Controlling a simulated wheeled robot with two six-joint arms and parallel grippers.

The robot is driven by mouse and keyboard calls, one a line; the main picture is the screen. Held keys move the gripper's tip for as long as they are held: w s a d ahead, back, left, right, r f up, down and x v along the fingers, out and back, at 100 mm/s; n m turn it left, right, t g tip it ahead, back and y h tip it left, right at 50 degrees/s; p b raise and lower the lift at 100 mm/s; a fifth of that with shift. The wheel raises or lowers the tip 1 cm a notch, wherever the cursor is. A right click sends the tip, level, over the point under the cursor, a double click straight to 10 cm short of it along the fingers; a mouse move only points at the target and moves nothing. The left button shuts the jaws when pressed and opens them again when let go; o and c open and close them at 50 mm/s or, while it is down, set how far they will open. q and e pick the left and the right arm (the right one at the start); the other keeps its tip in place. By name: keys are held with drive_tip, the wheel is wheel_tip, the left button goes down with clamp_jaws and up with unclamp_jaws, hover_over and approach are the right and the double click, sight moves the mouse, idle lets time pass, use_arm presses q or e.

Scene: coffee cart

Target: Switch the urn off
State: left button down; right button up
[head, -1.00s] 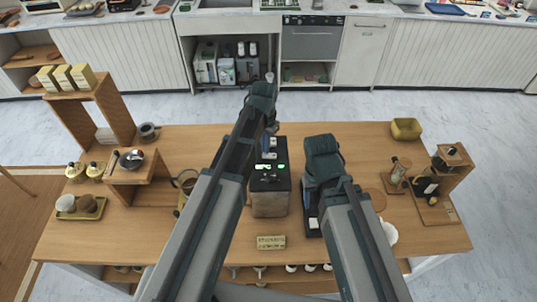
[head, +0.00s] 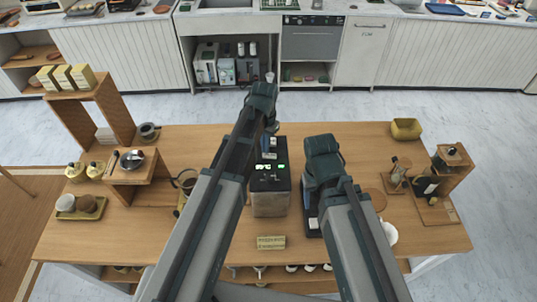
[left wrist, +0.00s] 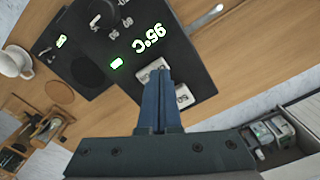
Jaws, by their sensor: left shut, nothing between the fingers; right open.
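The urn (head: 270,200) is a dark-topped box with metal sides at the middle of the counter. In the left wrist view its black top (left wrist: 194,66) shows a lit green 95°C display (left wrist: 140,40), a small green light (left wrist: 116,63) and two pale switches (left wrist: 184,95). My left gripper (left wrist: 160,74) is shut and empty, with its tips over the switch nearer the display. I cannot tell whether they touch it. It also shows above the far side of the urn in the head view (head: 269,146). My right gripper is hidden behind its own arm.
A second black device (left wrist: 80,62) with a green readout stands beside the urn, partly behind my right arm. A glass jug (head: 186,180) is left of the urn. A small block (head: 270,242) lies in front.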

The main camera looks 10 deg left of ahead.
sight(265, 155)
use_arm(q)
drive_tip(key=shift+f+b, duration=0.95)
use_arm(e)
drive_tip(key=shift+f, duration=0.9)
use_arm(q)
drive_tip(key=shift+r, duration=0.15)
use_arm(e)
drive_tip(key=shift+r, duration=0.1)
use_arm(q)
wheel_tip(265, 155, up, 7)
drive_tip(key=p, duration=0.7)
use_arm(e)
wheel_tip(265, 155, up, 7)
use_arm(q)
drive_tip(key=shift+s, duration=0.1)
use_arm(e)
drive_tip(key=shift+s, duration=0.1)
